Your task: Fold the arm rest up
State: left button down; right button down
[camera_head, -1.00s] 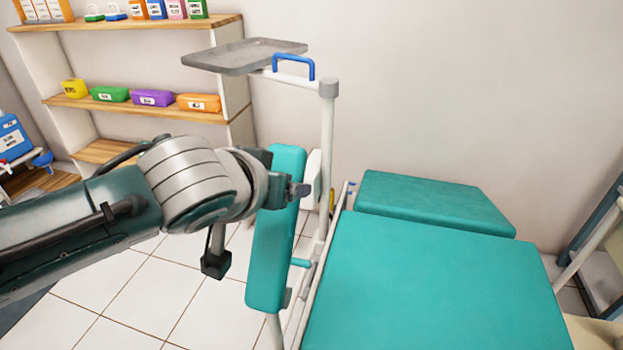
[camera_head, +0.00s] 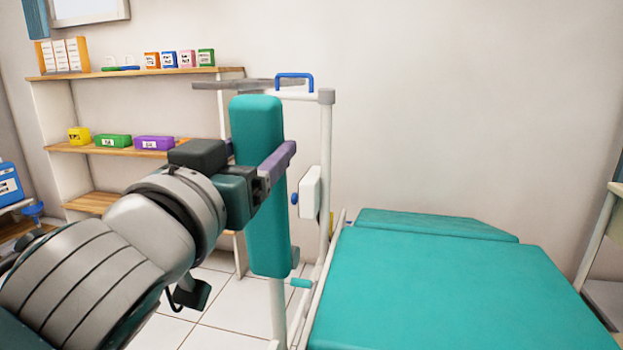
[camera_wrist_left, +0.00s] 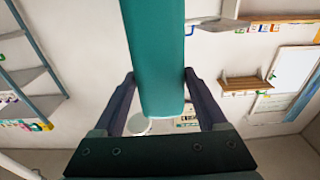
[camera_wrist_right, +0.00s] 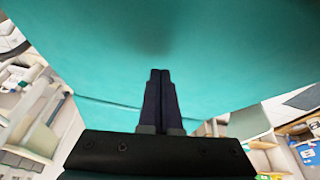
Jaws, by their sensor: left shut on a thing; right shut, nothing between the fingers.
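The arm rest (camera_head: 268,235) is a long teal pad beside the left side of the teal chair (camera_head: 450,290). In the head view it stands close to upright, with its top end near the height of the grey tray. My left gripper (camera_head: 268,168) is shut on the arm rest, with one purplish finger across its right side. In the left wrist view the arm rest (camera_wrist_left: 157,60) lies between the two fingers. My right gripper (camera_wrist_right: 160,75) is out of the head view. Its right wrist view shows it shut and empty, pointing at a large teal surface; contact cannot be told.
A white pole (camera_head: 326,150) with a blue handle (camera_head: 295,77) and the grey tray (camera_head: 235,86) stands just right of the arm rest. A white box (camera_head: 311,192) is on the pole. Shelves (camera_head: 95,150) with coloured boxes stand behind at left.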

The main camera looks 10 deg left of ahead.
pick_arm(q)
jog(key=shift+s+f, duration=0.1)
jog(key=shift+f, duration=0.2)
pick_arm(e)
jog(key=shift+f, duration=0.45)
pick_arm(q)
jog(key=shift+r, duration=0.15)
pick_arm(e)
jog(key=shift+w, duration=0.1)
pick_arm(q)
jog(key=shift+r, duration=0.1)
grip_release()
jog(key=shift+s, duration=0.15)
pick_arm(e)
jog(key=shift+r, duration=0.4)
pick_arm(q)
jog(key=s+f, duration=0.1)
jog(key=s, duration=0.8)
jog(key=shift+s+a, duration=0.2)
jog(key=shift+s, duration=0.2)
